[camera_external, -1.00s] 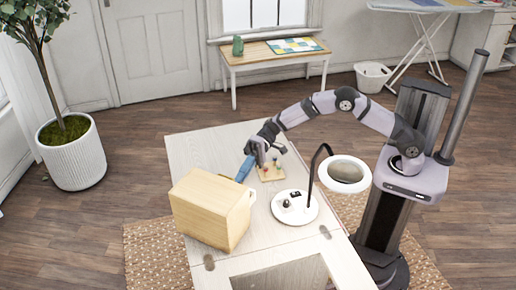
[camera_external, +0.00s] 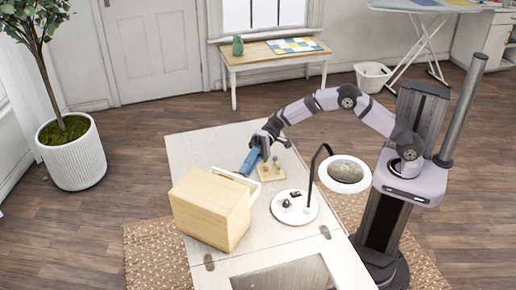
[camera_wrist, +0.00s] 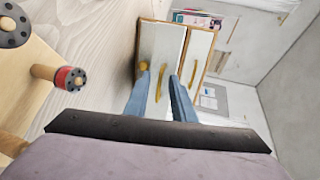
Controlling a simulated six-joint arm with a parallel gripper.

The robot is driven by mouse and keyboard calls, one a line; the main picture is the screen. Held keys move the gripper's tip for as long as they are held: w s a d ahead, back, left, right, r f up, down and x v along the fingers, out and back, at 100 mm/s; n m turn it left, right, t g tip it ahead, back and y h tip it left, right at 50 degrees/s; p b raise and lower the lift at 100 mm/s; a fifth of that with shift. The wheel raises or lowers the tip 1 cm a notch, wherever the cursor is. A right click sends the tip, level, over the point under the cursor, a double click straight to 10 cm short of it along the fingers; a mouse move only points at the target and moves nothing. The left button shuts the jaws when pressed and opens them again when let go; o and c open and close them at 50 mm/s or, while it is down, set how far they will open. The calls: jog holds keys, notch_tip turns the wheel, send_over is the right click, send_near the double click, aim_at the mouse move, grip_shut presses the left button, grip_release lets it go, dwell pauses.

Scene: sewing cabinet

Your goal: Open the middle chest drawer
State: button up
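The pale wooden chest (camera_external: 208,208) stands on the table. In the external view a drawer with a white front (camera_external: 236,176) sticks out of its far right side. In the wrist view this pulled-out drawer (camera_wrist: 167,40) shows in the middle, with a yellow handle (camera_wrist: 161,84). Another drawer front (camera_wrist: 197,48) with a yellow handle is beside it on the right. My gripper (camera_external: 249,163) is at the pulled-out front. Its blue fingers (camera_wrist: 161,76) are apart, one each side of the handle, with white front visible between. Contact with the front cannot be told.
The table (camera_external: 190,148) has free room behind the chest. A small wooden board with pegs (camera_external: 268,170) lies near my gripper, and a white-based lamp (camera_external: 294,207) stands to the right. In the wrist view a red-banded peg (camera_wrist: 70,78) is close on the left.

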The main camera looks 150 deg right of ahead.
jog(key=b+v, duration=0.1)
jog(key=v, duration=0.6)
dwell(0.4)
